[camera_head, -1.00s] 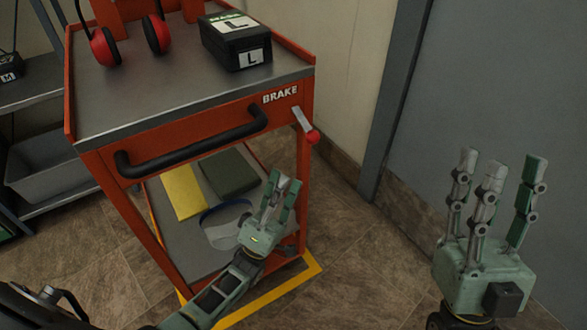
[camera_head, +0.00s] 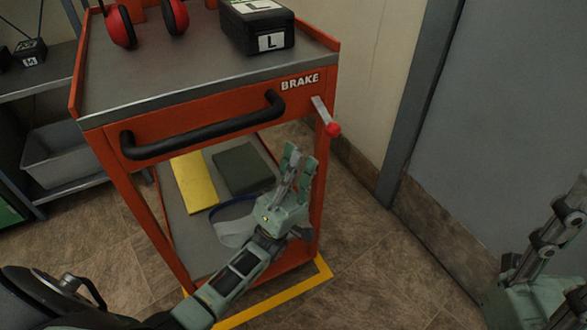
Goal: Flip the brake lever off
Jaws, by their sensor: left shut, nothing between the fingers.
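The brake lever (camera_head: 325,115) is a short pale metal bar with a red ball knob (camera_head: 333,129). It sits at the right front corner of the orange cart (camera_head: 215,120), beside the BRAKE label (camera_head: 300,81), and slants down to the right. My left gripper (camera_head: 297,160) is in front of the cart, below and left of the knob, fingers pointing up. Its fingers are close together, hold nothing, and appear apart from the lever. My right gripper (camera_head: 545,250) is at the right edge, partly cut off by the frame, fingers raised and away from the cart.
A black handle (camera_head: 205,137) runs along the cart front. A black box marked L (camera_head: 258,25) and red earmuffs (camera_head: 120,27) are on top. A yellow item (camera_head: 194,182) and a dark green item (camera_head: 243,168) lie on the lower shelf. Grey shelving stands left; a grey door is right.

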